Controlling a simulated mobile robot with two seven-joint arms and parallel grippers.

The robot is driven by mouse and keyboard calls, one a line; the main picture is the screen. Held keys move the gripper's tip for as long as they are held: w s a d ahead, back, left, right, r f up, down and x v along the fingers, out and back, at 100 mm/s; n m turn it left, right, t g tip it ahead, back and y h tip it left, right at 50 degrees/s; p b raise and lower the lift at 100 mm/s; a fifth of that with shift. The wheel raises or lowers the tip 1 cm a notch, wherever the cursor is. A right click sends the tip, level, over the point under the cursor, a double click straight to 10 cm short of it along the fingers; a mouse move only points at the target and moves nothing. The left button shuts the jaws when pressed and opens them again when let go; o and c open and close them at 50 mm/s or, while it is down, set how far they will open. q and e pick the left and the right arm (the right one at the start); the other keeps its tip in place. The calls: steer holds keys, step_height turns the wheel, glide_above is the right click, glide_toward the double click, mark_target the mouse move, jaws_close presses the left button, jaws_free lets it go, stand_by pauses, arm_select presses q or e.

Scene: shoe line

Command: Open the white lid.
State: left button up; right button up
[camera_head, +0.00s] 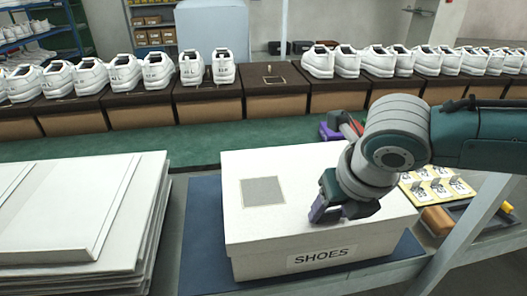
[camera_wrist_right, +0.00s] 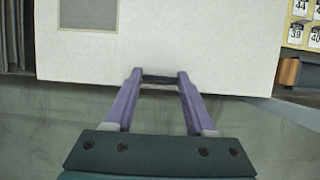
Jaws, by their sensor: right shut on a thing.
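A white shoebox (camera_head: 305,262) with "SHOES" on its front stands on a blue mat. Its white lid (camera_head: 290,165), with a grey square on top, sits on the box and looks level. The lid also fills the upper part of the right wrist view (camera_wrist_right: 210,45). My right gripper (camera_head: 342,212) is at the lid's front edge, right of the grey square, shut on the lid. In the right wrist view its purple fingers (camera_wrist_right: 160,76) meet that edge; their exact contact is hard to see. My left gripper is not in view.
Stacked white panels (camera_head: 70,210) lie left of the box. Yellow number cards (camera_head: 440,187) and a brown block (camera_head: 437,220) are at the right. A green strip (camera_head: 120,143) and a row of white shoes on brown boxes stand behind. A purple-and-red item shows behind my arm.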

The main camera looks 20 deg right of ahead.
jaws_close()
steer(key=shift+r, duration=0.1)
